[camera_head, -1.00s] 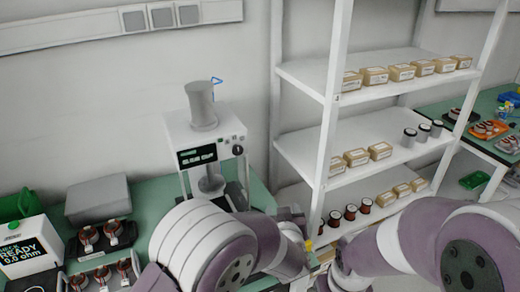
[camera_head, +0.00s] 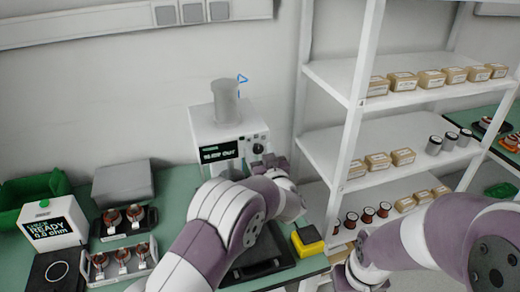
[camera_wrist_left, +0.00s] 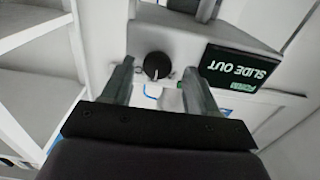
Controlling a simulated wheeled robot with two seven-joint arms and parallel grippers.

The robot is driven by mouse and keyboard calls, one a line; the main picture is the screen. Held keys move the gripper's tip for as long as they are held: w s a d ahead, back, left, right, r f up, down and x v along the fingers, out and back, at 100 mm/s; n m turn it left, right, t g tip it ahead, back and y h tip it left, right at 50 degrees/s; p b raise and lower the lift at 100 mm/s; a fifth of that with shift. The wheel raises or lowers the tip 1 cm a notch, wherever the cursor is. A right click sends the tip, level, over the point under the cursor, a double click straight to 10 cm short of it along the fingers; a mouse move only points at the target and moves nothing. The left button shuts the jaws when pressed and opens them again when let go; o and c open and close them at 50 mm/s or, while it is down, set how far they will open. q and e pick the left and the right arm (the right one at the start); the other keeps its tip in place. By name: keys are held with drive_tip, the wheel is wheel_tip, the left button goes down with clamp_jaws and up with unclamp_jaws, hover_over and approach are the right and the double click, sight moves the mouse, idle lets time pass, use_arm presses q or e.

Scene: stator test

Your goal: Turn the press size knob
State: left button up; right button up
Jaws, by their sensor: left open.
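The press (camera_head: 222,135) is a white machine with a grey cylinder on top, standing at the back of the green bench. Its dark display reads "SLIDE OUT". The round black size knob (camera_head: 258,148) is on its front, right of the display. In the left wrist view the knob (camera_wrist_left: 157,66) has a pale pointer mark. My left gripper (camera_wrist_left: 157,72) is open, with its two fingers on either side of the knob in that view; I cannot tell whether they touch it. In the head view the left gripper (camera_head: 270,163) is just below the knob. My right gripper is out of view.
A white shelf (camera_head: 345,130) with boxes and spools stands close right of the press. A yellow-and-black box (camera_head: 307,240) is at the bench's right edge. A tester reading "READY" (camera_head: 52,228), trays of copper parts (camera_head: 124,222) and a grey box (camera_head: 123,182) are at left.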

use_arm(q)
drive_tip(key=shift+w+d, duration=0.2)
drive_tip(key=shift+w, duration=0.05)
drive_tip(key=shift+a, duration=0.1)
drive_tip(key=c, duration=1)
drive_tip(key=shift+f, duration=0.1)
drive_tip(key=shift+f+n+b, duration=0.15)
drive_tip(key=shift+n+b, duration=0.25)
drive_tip(key=shift+b, duration=0.35)
drive_tip(key=n+b, duration=0.5)
drive_tip(key=b, duration=0.1)
drive_tip(key=shift+s+f+b, duration=0.1)
drive_tip(key=shift+b, duration=0.25)
drive_tip(key=shift+a+r+n+b, duration=0.1)
drive_tip(key=shift+r+n+b, duration=0.1)
drive_tip(key=shift+n+b, duration=1.3)
